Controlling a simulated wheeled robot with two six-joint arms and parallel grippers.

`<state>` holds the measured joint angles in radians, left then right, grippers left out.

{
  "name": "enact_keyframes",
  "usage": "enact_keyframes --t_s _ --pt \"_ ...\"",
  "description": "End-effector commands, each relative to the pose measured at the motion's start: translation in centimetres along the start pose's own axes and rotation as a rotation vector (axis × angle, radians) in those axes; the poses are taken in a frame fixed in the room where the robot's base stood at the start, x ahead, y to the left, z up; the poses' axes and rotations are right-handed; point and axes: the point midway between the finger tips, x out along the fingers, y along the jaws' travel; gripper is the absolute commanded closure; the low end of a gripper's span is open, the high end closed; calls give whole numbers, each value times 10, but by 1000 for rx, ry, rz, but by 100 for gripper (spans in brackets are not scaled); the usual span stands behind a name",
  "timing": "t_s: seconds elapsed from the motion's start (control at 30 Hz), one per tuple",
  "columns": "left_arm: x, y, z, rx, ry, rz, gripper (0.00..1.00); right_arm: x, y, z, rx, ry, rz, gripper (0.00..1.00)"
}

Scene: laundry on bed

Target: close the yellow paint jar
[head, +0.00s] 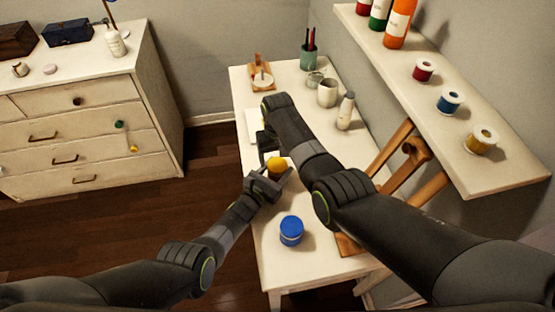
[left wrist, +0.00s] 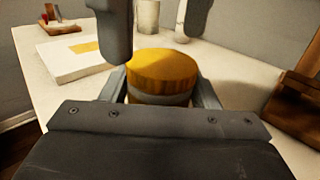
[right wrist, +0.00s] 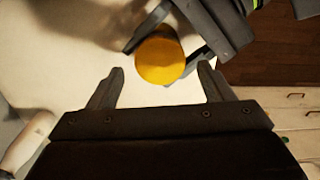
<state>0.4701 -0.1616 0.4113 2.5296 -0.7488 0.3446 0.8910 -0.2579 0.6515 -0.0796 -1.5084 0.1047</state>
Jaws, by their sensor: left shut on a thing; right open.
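The yellow paint jar stands on the white table (head: 285,267), and its yellow lid (head: 277,165) sits on top. The ribbed lid also shows in the left wrist view (left wrist: 163,70), with a grey band just below it. I cannot tell whether the lid is fully tight. My left gripper (head: 272,174) is shut around the jar below the lid. My right gripper (right wrist: 161,68) is open and points down over the lid, which shows round (right wrist: 160,60) between and beyond its fingertips. In the head view my right forearm hides part of the table.
A blue jar (head: 291,231) stands near the table's front. A white bottle (head: 345,111), a cup (head: 327,93) and a brush holder (head: 308,57) stand at the back right. A wall shelf (head: 500,168) with spools and bottles overhangs the right side. A dresser (head: 95,131) stands left.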

Motion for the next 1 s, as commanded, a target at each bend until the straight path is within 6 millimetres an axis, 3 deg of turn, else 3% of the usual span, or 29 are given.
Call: enact_keyframes --t_s 0.2,0.63,1.0 --pt "0 0 0 0 1 0 100 -19 0 0 -1 0 1 26" --pt "0 0 0 0 1 0 100 -20 0 0 -49 0 1 27" --pt "0 0 0 0 1 0 100 -28 0 -1 -547 0 1 27"
